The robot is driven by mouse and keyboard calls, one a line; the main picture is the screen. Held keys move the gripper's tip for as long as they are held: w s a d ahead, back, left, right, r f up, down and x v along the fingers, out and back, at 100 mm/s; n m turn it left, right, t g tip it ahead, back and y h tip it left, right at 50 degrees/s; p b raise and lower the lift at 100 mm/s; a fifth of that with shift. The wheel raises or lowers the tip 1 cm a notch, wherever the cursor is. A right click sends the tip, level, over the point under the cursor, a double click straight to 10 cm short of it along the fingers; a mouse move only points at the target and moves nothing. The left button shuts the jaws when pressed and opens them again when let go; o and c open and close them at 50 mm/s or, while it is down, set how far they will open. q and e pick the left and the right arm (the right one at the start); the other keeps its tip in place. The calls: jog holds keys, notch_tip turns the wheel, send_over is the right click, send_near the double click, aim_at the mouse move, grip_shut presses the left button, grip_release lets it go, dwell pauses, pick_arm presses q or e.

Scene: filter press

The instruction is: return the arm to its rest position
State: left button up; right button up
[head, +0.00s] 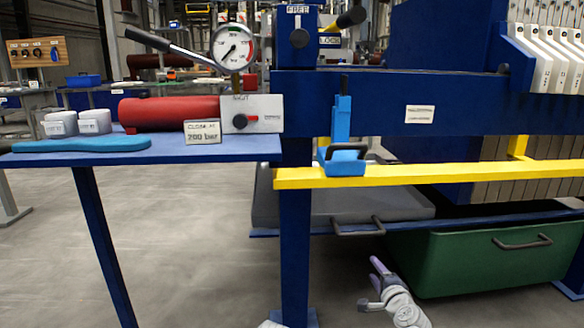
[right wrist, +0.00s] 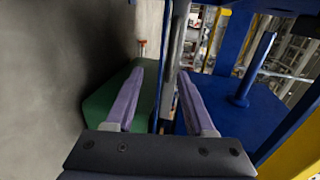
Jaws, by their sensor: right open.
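My right gripper (head: 376,275) shows low in the head view, right of the blue press leg (head: 294,240) and just left of the green bin (head: 480,262). Its purple fingers point up, and it holds nothing. In the right wrist view the two purple fingers of the right gripper (right wrist: 160,75) stand apart with nothing clamped between them. The green bin (right wrist: 103,112) shows behind the left finger there, and blue frame parts lie behind the right one. My left gripper is not in view.
A yellow rail (head: 430,174) carries a blue handled block (head: 342,160) above the right gripper. A grey tray (head: 400,208) with a handle sits below the rail. A blue table (head: 235,148) holds a red cylinder (head: 165,110). Open floor (head: 200,235) lies left of the leg.

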jog(key=s+a+r+n+g+y+p, duration=0.1)
jog(key=s+a+r+n+g+p, duration=0.25)
jog(key=a+r+p, duration=0.45)
jog(key=s+a+r+n+g+y+p, duration=0.1)
jog(key=s+a+r+n+g+p, duration=0.3)
jog(key=p, duration=0.9)
jog(key=s+a+r+n+g+y+p, duration=0.1)
jog(key=s+a+r+n+g+p, duration=0.15)
jog(key=a+r+n+p, duration=0.6)
jog(key=s+d+r+n+g+h+p, duration=0.1)
jog(key=s+r+n+g+h+p, duration=0.1)
jog(key=s+r+p, duration=0.5)
jog(key=s+d+r+n+g+h+p, duration=0.2)
jog(key=s+r+p, duration=0.6)
jog(key=r+p, duration=0.5)
jog(key=g+h+p, duration=0.1)
jog(key=g+p, duration=0.1)
jog(key=p, duration=0.5)
jog(key=shift+d+n+h+p, duration=0.15)
jog(key=shift+n+h+p, duration=0.2)
jog(key=shift+n+h, duration=0.05)
jog(key=shift+f, duration=0.1)
